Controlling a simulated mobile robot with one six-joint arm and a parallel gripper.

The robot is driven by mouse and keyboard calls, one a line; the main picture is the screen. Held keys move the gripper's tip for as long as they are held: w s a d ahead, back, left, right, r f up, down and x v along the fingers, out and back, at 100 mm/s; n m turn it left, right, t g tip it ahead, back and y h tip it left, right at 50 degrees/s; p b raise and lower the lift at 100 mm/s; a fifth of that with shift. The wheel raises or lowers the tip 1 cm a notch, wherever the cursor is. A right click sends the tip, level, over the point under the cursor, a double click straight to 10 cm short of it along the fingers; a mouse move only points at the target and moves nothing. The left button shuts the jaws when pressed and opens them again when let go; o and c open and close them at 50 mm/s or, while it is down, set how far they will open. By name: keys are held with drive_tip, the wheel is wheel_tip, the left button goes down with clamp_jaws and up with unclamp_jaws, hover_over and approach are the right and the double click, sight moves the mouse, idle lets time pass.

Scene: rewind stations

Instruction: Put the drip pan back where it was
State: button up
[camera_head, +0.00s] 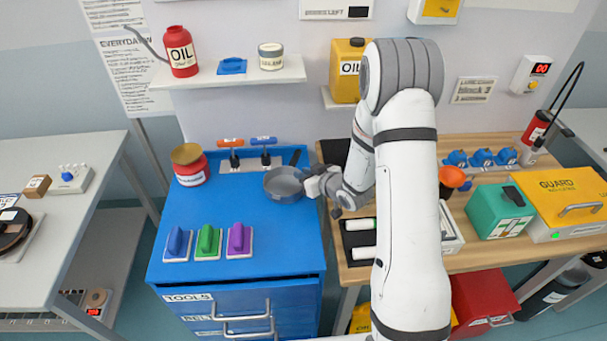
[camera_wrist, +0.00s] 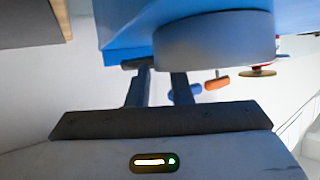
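The drip pan is likely the round grey pan (camera_head: 284,187) at the back right of the blue cabinet top (camera_head: 282,222). A dark handle-like piece (camera_head: 296,157) shows behind it. In the wrist view the pan's grey side (camera_wrist: 213,40) is large, beyond the fingers. My gripper (camera_head: 322,184) is at the pan's right side, at or very near its rim. In the wrist view my gripper's fingers (camera_wrist: 158,75) stand a little apart, their tips close to the pan's side and partly hidden. I cannot tell whether they clasp it.
Blue, green and purple-handled blocks (camera_head: 208,242) lie at the cabinet's front. Orange and blue T-handled tools (camera_head: 247,153) and a red tin (camera_head: 190,168) stand behind. A shelf (camera_head: 227,78) with an oil can hangs above. The wooden bench (camera_head: 455,215) at right is crowded.

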drive_tip(key=shift+o, duration=1.1)
drive_tip(key=s+d+r+m+g+h+b, duration=0.2)
drive_tip(key=s+d+r+m+g+h, duration=0.15)
drive_tip(key=s+d+r+h, duration=0.8)
drive_tip(key=s+a+r+m+g+y, duration=0.1)
drive_tip(key=s+r, duration=0.3)
drive_tip(key=s, duration=0.6)
drive_tip(key=s+a+r+m+g+y, duration=0.1)
drive_tip(key=s+r, duration=0.4)
drive_tip(key=s, duration=0.5)
drive_tip(key=shift+a+m+g+y, duration=0.35)
drive_tip(key=shift+a+g+y, duration=0.25)
drive_tip(key=shift+g+y, duration=0.45)
